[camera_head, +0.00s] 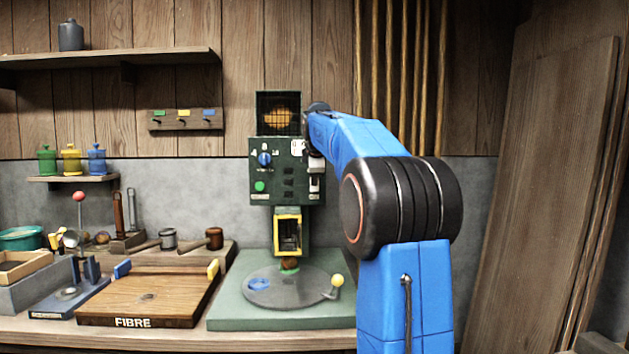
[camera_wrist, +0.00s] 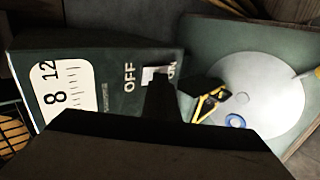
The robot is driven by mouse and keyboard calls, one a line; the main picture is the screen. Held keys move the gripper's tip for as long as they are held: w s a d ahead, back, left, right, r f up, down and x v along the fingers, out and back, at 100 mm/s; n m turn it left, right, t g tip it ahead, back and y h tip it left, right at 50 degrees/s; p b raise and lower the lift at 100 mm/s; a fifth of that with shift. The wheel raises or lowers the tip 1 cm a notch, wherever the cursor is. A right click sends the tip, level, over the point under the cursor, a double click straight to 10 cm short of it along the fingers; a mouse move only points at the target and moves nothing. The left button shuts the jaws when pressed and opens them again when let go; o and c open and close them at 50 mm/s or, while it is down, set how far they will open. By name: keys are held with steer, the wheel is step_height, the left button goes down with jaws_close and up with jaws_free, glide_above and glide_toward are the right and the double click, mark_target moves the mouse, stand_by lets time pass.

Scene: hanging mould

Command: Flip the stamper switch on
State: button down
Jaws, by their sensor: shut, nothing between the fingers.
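The stamper (camera_head: 260,187) is a dark green machine with a knob, a green button and a white dial on its front, at the middle of the head view. In the wrist view its panel (camera_wrist: 115,105) shows the dial and the words OFF and ON. The white stamper switch (camera_wrist: 149,75) lies between those words; its tip is partly hidden, and I cannot tell which way it is set. My gripper (camera_wrist: 160,90) is shut and empty, its dark fingertips right in front of the switch. Whether they touch is unclear. In the head view my arm reaches the machine's right side.
A round grey turntable (camera_head: 290,290) with a yellow-knobbed handle (camera_head: 337,281) sits under the stamper. A yellow-framed opening (camera_head: 288,235) is above it. A wooden FIBRE board (camera_head: 150,297) lies to the left. Tall planks (camera_head: 550,190) lean at the right.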

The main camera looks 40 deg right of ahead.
steer(key=v, duration=1.7)
steer(key=shift+r, duration=0.2)
steer(key=shift+s+a, duration=0.1)
step_height(320, 180, down, 6)
steer(key=w, duration=0.1)
steer(key=shift+d+f, duration=0.15)
steer(key=shift+d, duration=0.2)
steer(key=shift+w+d+r+x, duration=0.15)
steer(key=shift+w+r+x, duration=0.15)
steer(key=shift+x, duration=1.9)
steer(key=shift+w+d+r+x, duration=0.15)
steer(key=shift+r+x, duration=0.15)
steer(key=shift+x, duration=1.9)
steer(key=shift+w+d+r+x, duration=0.15)
steer(key=shift+w+r+x, duration=0.15)
steer(key=shift+x, duration=1.95)
steer(key=shift+s, duration=0.1)
